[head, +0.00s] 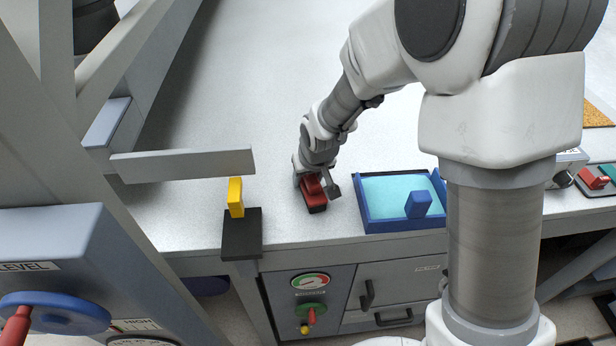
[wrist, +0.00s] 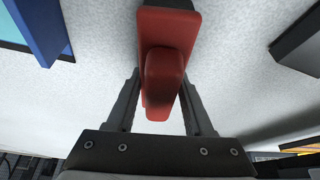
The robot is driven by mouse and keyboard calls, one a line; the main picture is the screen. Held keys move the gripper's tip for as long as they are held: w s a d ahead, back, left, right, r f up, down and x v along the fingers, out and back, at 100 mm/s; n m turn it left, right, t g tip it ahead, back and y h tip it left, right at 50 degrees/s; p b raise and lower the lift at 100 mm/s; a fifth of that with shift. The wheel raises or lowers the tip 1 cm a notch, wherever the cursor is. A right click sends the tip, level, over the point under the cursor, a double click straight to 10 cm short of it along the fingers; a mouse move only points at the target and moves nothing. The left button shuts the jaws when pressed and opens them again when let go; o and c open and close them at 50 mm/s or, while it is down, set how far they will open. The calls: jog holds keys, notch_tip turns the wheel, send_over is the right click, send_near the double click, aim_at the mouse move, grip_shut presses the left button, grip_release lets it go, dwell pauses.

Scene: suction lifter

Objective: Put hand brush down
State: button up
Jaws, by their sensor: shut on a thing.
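The hand brush is red with a dark underside. In the head view the brush (head: 317,200) is at the front part of the pale worktop, left of a blue-framed tray. In the wrist view the brush (wrist: 170,32) lies between the two fingers, its raised red grip facing the camera. My gripper (wrist: 161,85) is shut on that grip. In the head view my gripper (head: 314,183) comes down on the brush from above. The brush is at or very close to the worktop; I cannot tell whether its bristles touch.
The blue tray (head: 372,226) with a light-blue inside and a blue block (head: 418,205) stands just right of the brush. A yellow handle (head: 236,196) on a dark block (head: 242,236) stands left at the front edge. The worktop (head: 220,110) behind is clear.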

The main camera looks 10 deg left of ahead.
jog(key=shift+f, duration=0.1)
jog(key=o, duration=1.3)
jog(key=v, duration=1.7)
jog(key=s+d+r+m, duration=0.1)
jog(key=s+d+r, duration=0.1)
jog(key=s+d, duration=0.3)
jog(key=s+d+r+m+t+h, duration=0.1)
jog(key=s+d+r+m, duration=0.1)
jog(key=s+d, duration=0.3)
jog(key=s+d+r+m+h, duration=0.1)
jog(key=s+d+r+m, duration=0.1)
jog(key=s+d, duration=0.3)
jog(key=shift+d+r+p, duration=0.2)
jog(key=shift+d+r, duration=0.05)
jog(key=shift+d, duration=0.85)
jog(key=shift+d+r+p, duration=0.2)
jog(key=shift+d+r, duration=0.05)
jog(key=shift+d, duration=0.8)
